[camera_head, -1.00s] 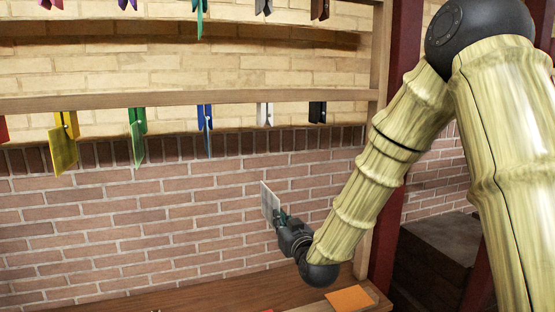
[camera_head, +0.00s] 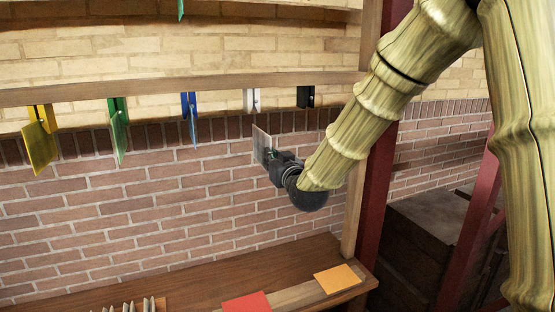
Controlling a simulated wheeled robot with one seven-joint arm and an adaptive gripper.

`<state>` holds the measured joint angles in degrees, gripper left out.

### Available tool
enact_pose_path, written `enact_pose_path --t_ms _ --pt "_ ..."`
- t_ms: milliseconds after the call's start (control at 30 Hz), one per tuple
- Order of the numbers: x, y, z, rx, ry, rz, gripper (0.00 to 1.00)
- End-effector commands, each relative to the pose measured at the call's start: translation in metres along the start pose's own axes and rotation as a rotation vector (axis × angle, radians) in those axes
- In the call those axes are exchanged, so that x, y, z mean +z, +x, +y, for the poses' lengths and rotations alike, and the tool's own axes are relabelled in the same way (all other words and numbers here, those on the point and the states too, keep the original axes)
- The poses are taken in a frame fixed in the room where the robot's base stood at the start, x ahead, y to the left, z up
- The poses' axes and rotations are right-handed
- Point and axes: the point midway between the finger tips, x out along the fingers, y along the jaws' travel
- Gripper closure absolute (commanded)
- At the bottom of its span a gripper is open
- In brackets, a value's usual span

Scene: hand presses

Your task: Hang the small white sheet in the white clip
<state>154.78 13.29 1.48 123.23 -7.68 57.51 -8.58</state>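The white clip (camera_head: 252,101) hangs from the lower wooden rail (camera_head: 200,84), between the blue clip and the black clip. No sheet shows in it. My gripper (camera_head: 272,156) is shut on the small white sheet (camera_head: 262,144), gripping it near its lower right edge. The sheet stands roughly upright, seen at a slant. Its top edge appears just below the white clip in the picture; how far in front of or behind the clip it is, I cannot tell. The gripper's fingers are small and partly hidden by the sheet.
Yellow (camera_head: 40,138), green (camera_head: 119,130) and blue (camera_head: 190,117) clips hold sheets at left. The black clip (camera_head: 305,96) hangs empty at right. Red (camera_head: 247,303) and orange (camera_head: 337,279) sheets lie on the wooden bench (camera_head: 200,283). A post (camera_head: 359,190) stands right of my gripper.

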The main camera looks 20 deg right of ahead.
Motion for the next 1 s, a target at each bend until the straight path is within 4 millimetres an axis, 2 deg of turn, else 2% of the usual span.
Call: enact_pose_path --t_ms 1000 --pt "-0.008 0.076 0.004 0.004 0.0 0.001 1.0"
